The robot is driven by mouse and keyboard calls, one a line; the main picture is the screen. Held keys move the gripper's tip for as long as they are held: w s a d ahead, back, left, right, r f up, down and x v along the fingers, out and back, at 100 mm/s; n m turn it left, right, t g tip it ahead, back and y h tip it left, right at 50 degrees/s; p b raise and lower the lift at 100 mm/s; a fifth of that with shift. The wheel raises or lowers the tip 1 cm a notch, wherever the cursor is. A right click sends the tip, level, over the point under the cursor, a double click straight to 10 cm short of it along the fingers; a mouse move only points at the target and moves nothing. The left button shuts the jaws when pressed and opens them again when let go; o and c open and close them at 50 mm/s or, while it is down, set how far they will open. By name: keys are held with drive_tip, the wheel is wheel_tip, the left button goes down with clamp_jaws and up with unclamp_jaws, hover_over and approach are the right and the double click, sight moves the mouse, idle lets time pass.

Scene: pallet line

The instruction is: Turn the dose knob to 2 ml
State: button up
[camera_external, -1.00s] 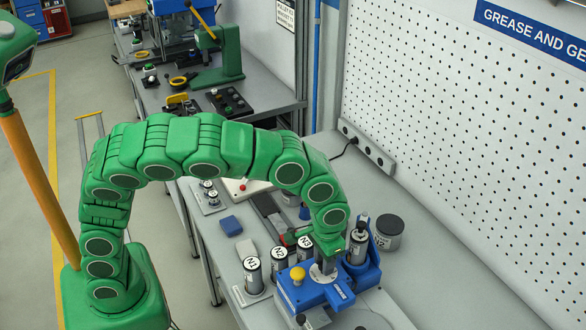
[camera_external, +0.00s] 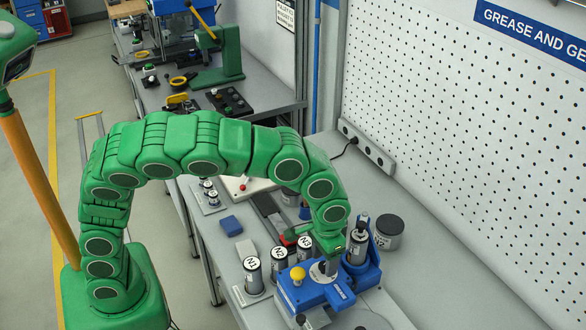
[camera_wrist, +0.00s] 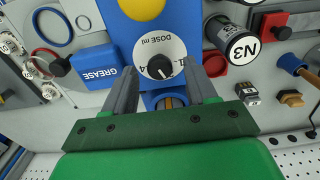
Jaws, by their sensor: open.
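The dose knob (camera_wrist: 160,67) is a small black knob on a white round dial (camera_wrist: 147,46) marked "DOSE ml". A 4 and a 1 show at the dial's lower edge. The knob's pointer setting is too small to read surely. The dial sits on a blue dosing unit (camera_wrist: 117,20), which is also in the external view (camera_external: 309,292). My gripper (camera_wrist: 160,72) is open, with one finger on each side of the knob and gaps between. In the external view my gripper (camera_external: 328,264) is over the dial and hides the knob.
A yellow button (camera_external: 298,273) is on the unit near the dial. Black-and-white cartridges (camera_external: 253,272) stand beside it, one marked N3 (camera_wrist: 241,47). A blue GREASE block (camera_wrist: 96,66) and a red block (camera_wrist: 270,27) lie nearby. A dark-lidded jar (camera_external: 389,235) stands behind.

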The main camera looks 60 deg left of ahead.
sight(320, 255)
wheel_tip(320, 255, up, 7)
drive_tip(key=shift+f, duration=0.1)
idle(0.3)
idle(0.4)
drive_tip(key=shift+a, duration=0.3)
drive_tip(key=s+a+r+n, duration=0.1)
drive_tip(key=s+a+r, duration=0.1)
drive_tip(key=s+a, duration=0.65)
drive_tip(key=s+a+r, duration=0.1)
drive_tip(key=s+a, duration=0.4)
drive_tip(key=a, duration=0.6)
drive_tip(key=s+a+f+g, duration=0.1)
drive_tip(key=s+a, duration=0.3)
drive_tip(key=s, duration=0.6)
drive_tip(key=s+a+f+m, duration=0.1)
drive_tip(key=s+a+f, duration=0.3)
drive_tip(key=s, duration=0.6)
drive_tip(key=shift+s+f+g, duration=0.2)
drive_tip(key=shift+s+g, duration=0.15)
drive_tip(key=shift+g, duration=0.05)
